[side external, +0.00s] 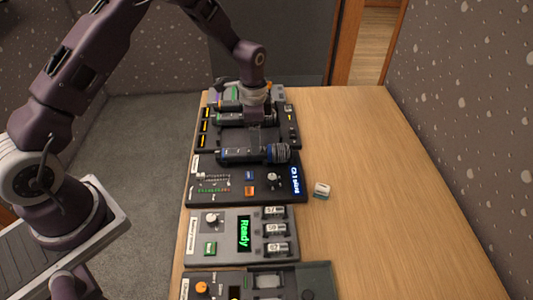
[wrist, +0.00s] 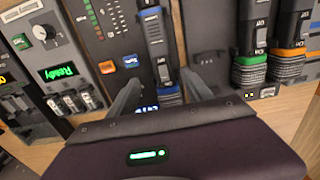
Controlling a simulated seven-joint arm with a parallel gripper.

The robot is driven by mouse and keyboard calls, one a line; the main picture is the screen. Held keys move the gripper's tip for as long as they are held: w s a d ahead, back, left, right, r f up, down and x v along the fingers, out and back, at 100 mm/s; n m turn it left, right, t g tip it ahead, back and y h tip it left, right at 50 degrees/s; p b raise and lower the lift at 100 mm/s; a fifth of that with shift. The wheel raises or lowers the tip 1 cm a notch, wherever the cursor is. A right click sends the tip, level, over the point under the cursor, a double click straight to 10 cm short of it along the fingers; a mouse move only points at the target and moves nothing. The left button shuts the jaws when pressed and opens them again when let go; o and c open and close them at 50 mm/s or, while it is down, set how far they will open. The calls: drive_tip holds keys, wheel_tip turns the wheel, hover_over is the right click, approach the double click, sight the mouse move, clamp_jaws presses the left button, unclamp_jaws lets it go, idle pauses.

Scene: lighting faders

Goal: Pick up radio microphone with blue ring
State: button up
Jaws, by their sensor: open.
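The radio microphone with the blue ring (side external: 238,155) is dark and lies along the near edge of the black rack, its head to the right. In the wrist view the microphone (wrist: 157,45) runs down between my fingers, and its head end is partly hidden by my gripper body. My gripper (wrist: 161,77) is open, with one finger on each side of the microphone. I cannot tell whether the fingers touch it. In the side view the fingertips are hard to make out.
Microphones with a green ring (wrist: 250,60) and an orange ring (wrist: 291,53) lie alongside. A control panel (side external: 225,193), a "Ready" charger (side external: 225,250) with several batteries and a small white block (side external: 321,190) are nearby. The wooden table (side external: 400,220) is clear on the right.

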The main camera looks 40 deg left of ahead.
drive_tip(key=f, duration=0.7)
drive_tip(key=shift+w+a, duration=0.15)
drive_tip(key=shift+w, duration=0.15)
drive_tip(key=shift+r, duration=0.1)
clamp_jaws()
